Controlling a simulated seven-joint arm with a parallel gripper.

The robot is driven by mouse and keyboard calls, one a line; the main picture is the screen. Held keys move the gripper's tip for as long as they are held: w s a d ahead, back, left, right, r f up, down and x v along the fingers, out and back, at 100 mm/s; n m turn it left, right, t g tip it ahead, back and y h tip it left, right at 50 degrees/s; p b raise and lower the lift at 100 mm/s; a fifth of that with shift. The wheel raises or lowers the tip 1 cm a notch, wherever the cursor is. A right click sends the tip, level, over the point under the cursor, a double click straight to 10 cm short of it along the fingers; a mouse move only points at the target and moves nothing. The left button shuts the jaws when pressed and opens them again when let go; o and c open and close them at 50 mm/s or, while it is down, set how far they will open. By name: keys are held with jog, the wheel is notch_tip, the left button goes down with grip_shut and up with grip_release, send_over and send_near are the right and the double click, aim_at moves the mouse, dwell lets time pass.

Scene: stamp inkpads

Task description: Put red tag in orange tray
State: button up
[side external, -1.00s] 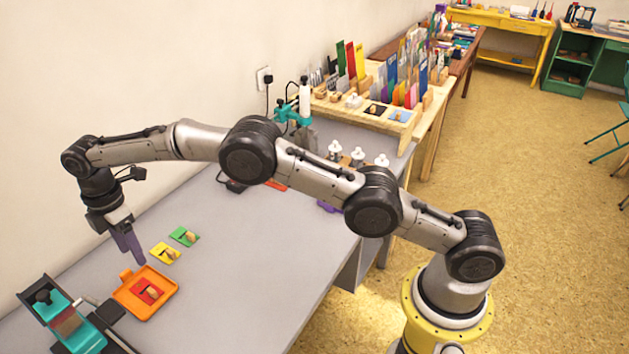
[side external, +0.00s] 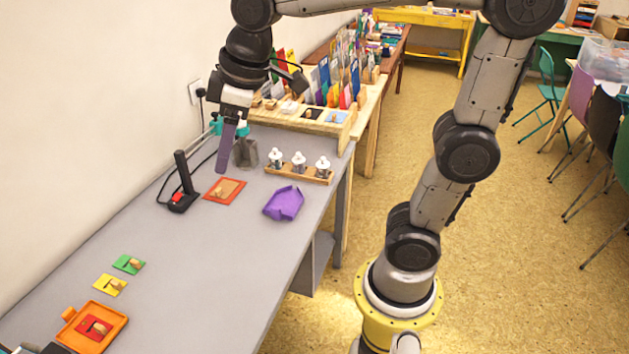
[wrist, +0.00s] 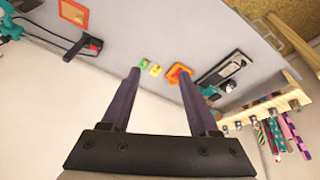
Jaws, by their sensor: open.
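The red tag (side external: 94,328), a flat red square with a small tan piece on it, lies inside the orange tray (side external: 112,310) at the lower left of the side external view. The tray also shows small between my fingers in the wrist view (wrist: 176,72). My gripper (side external: 222,168) has purple fingers. It is open and empty, raised over the back part of the table, well away from the tray. Its two fingers stand apart in the wrist view (wrist: 158,73).
Yellow (side external: 109,285) and green (side external: 128,264) tags lie just behind the tray. A black stand (side external: 184,185), an orange-framed square (side external: 225,191), a purple tray (side external: 284,203) and a rack of white-topped stamps (side external: 299,168) are farther back. The table's middle is clear.

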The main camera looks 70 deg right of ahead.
jog(key=s+d+f+m, duration=0.1)
jog(key=s+f+m, duration=0.1)
jog(key=s, duration=0.5)
jog(key=s+d+f+m+t, duration=0.1)
jog(key=s+d+f+m, duration=0.1)
jog(key=s, duration=0.5)
notch_tip(320, 180, down, 2)
jog(key=shift+s+d+f+m+t, duration=0.1)
jog(key=shift+s+d+m+t, duration=0.2)
jog(key=shift+m, duration=0.2)
